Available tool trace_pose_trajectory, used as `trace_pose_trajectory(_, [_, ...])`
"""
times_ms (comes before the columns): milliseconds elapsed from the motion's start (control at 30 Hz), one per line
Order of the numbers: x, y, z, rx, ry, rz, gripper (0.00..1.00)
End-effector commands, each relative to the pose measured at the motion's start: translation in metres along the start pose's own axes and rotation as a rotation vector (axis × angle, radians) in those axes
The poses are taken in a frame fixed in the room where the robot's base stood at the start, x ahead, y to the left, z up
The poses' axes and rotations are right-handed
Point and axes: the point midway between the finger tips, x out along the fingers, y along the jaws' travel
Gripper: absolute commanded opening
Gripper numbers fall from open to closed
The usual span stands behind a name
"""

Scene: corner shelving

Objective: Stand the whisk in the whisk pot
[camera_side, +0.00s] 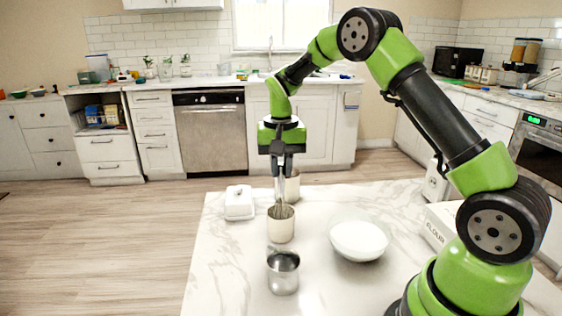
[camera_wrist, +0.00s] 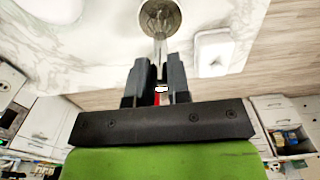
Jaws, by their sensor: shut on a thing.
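My gripper (camera_side: 281,163) is shut on the whisk's handle and points straight down. The whisk (camera_side: 281,198) hangs upright with its wire head at the mouth of a cream pot (camera_side: 281,228); its lower end is hidden by the pot's wall. In the wrist view my gripper (camera_wrist: 160,78) holds the whisk's handle (camera_wrist: 160,48), and the wires show inside the pot's round rim (camera_wrist: 142,22). I cannot tell whether the head touches the pot's bottom.
A white lidded butter dish (camera_side: 239,204) is left of the pots; it also shows in the wrist view (camera_wrist: 213,52). A white bowl (camera_side: 359,241) is to the right, with a flour box (camera_side: 437,226) beyond it. The marble counter (camera_side: 225,270) is clear at front left.

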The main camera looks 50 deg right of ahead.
Motion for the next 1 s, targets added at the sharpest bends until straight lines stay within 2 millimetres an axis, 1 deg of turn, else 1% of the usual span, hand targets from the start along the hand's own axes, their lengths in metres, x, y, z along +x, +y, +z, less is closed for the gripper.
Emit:
trace_pose_trajectory(267, [0.001, 0.000, 0.000, 0.000, 0.000, 0.000, 0.00])
trace_pose_trajectory(300, [0.001, 0.000, 0.000, 0.000, 0.000, 0.000, 0.26])
trace_pose_trajectory(400, [0.001, 0.000, 0.000, 0.000, 0.000, 0.000, 0.47])
trace_pose_trajectory(667, [0.000, 0.000, 0.000, 0.000, 0.000, 0.000, 0.47])
trace_pose_trajectory(767, [-0.006, 0.000, 0.000, -0.001, 0.001, -0.001, 0.47])
trace_pose_trajectory(867, [-0.021, 0.000, -0.001, 0.001, 0.004, -0.002, 0.47])
trace_pose_trajectory(1000, [-0.051, -0.001, -0.001, 0.000, 0.006, -0.004, 0.47])
